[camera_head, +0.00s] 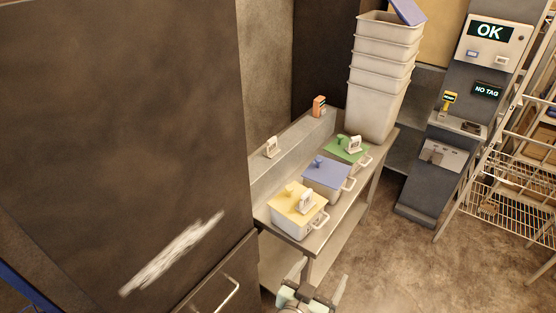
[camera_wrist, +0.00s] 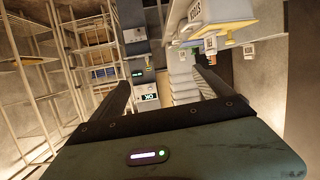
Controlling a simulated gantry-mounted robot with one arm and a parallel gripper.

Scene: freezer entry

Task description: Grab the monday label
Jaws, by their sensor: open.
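My gripper (camera_head: 318,278) is open and empty, in front of the near end of the steel bench (camera_head: 256,215). In the wrist view my gripper (camera_wrist: 163,90) has its two dark fingers spread apart. Tags also show upside down in the wrist view (camera_wrist: 210,44). I cannot read which is the monday label.
A blue-lidded tub (camera_head: 326,175) stands between the yellow-lidded (camera_head: 285,218) and green-lidded (camera_head: 335,153) tubs. Stacked bins (camera_head: 374,105) fill the bench's far end. A dark cabinet (camera_head: 120,130) is left. A kiosk (camera_head: 482,90) reads OK and NO TAG.

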